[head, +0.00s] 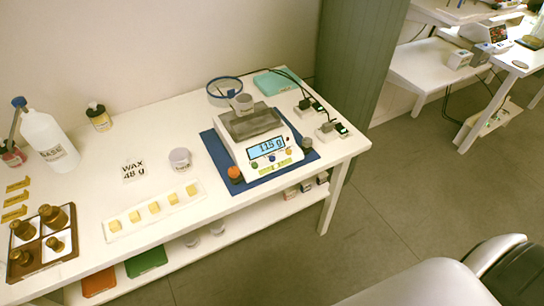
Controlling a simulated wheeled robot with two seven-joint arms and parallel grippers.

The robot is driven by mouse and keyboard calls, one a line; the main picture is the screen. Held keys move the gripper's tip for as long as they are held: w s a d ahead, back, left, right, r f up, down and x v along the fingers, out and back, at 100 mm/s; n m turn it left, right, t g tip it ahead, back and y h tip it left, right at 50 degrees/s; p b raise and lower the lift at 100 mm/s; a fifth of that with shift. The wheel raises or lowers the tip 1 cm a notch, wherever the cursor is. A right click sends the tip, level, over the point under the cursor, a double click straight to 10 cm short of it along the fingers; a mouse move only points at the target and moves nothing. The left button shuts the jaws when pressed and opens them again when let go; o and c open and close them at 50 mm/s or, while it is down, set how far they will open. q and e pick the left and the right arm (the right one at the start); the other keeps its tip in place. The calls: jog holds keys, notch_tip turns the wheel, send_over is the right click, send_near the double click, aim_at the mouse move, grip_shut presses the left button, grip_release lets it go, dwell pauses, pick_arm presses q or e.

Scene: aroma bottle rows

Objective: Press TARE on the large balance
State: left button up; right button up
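The large balance (240,147) is white with a dark grey weighing pan (256,123) and stands on a blue mat (212,146) at the right part of the table. Its lit display (268,147) reads what looks like 115 g; a decimal point is too small to tell. Several small coloured buttons sit on the front panel below the display; their labels are too small to read. A small grey-white cup (243,103) shows at the back of the pan. Neither of my grippers is in view.
An orange-topped weight (235,174) and a dark knob-like item (306,144) flank the balance. Plugs and cables (318,108) lie right. Wax cubes on a white strip (154,208), a jar (180,160) and bottles (49,141) stand left.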

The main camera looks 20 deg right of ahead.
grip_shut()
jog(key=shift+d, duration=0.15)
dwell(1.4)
